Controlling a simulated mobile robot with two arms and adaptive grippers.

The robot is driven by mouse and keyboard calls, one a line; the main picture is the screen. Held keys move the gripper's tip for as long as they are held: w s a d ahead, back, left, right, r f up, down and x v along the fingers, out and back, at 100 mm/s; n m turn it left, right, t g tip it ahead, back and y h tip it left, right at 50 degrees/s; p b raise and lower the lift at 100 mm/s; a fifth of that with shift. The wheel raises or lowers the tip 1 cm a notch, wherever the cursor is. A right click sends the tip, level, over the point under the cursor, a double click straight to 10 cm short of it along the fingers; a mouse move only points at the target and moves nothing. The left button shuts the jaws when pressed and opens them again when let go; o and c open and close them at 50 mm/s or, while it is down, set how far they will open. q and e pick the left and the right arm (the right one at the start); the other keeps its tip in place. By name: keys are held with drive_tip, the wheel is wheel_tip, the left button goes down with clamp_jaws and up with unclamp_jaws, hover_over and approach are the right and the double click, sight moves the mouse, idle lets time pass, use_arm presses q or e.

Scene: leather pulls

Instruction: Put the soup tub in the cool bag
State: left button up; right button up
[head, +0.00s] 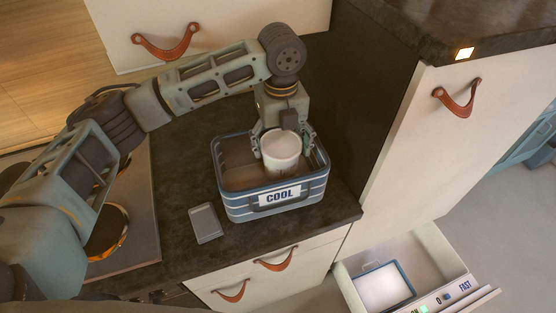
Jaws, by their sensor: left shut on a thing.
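The soup tub (281,147) is a white round tub with a pale lid. It is upright inside the opening of the cool bag (274,197), a blue open-topped bag with white stripes and a COOL label, on the dark counter. My left gripper (283,146) reaches down from above and is shut on the tub, with a finger at each side. The bag's front wall hides part of the tub's lower end, so I cannot tell whether it touches the bag floor. My right gripper is not in view.
A grey flat device (206,223) lies on the counter left of the bag. A hob (125,215) with a glowing ring is further left. A tall cabinet (465,115) stands to the right. Below, an open drawer (440,268) holds a white, blue-edged item (383,289).

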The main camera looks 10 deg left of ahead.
use_arm(q)
drive_tip(key=shift+f, duration=1)
drive_tip(key=shift+f+p, duration=0.55)
drive_tip(key=shift+f, duration=1)
drive_tip(key=o, duration=1.3)
drive_tip(key=shift+f, duration=0.15)
drive_tip(key=shift+c, duration=0.2)
drive_tip(key=o, duration=0.4)
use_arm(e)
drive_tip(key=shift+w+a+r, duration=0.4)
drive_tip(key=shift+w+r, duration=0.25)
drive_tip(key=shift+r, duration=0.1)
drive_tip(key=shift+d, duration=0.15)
